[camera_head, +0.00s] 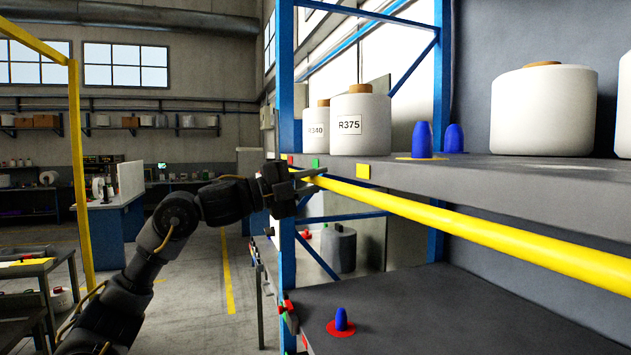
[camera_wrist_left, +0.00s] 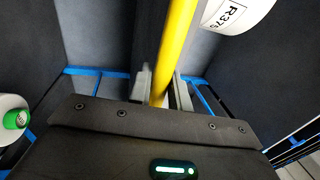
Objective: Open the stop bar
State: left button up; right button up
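The stop bar is a long yellow bar (camera_head: 480,228) that runs along the front edge of the upper shelf, from its left end by the blue post to the right side of the head view. My left gripper (camera_head: 312,181) is at the bar's left end, near the post. In the left wrist view the yellow bar (camera_wrist_left: 175,50) passes between the two fingers (camera_wrist_left: 164,88). Whether both fingers press on it cannot be told. My right gripper is not in view.
The upper shelf (camera_head: 530,178) holds white bobbins, one marked R375 (camera_head: 360,122), and blue pegs (camera_head: 422,140). A blue post (camera_head: 286,80) stands right by my left gripper. A lower shelf (camera_head: 400,310) has a blue peg on a red disc. Open floor lies to the left.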

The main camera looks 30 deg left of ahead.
pick_arm(q)
jog(key=o, duration=0.4)
jog(key=shift+s, duration=0.1)
jog(key=shift+c, duration=0.2)
jog(key=shift+s+a+f, duration=0.15)
jog(key=shift+s+a, duration=0.05)
jog(key=b+v, duration=0.5)
jog(key=v, duration=0.5)
jog(key=shift+s, duration=0.1)
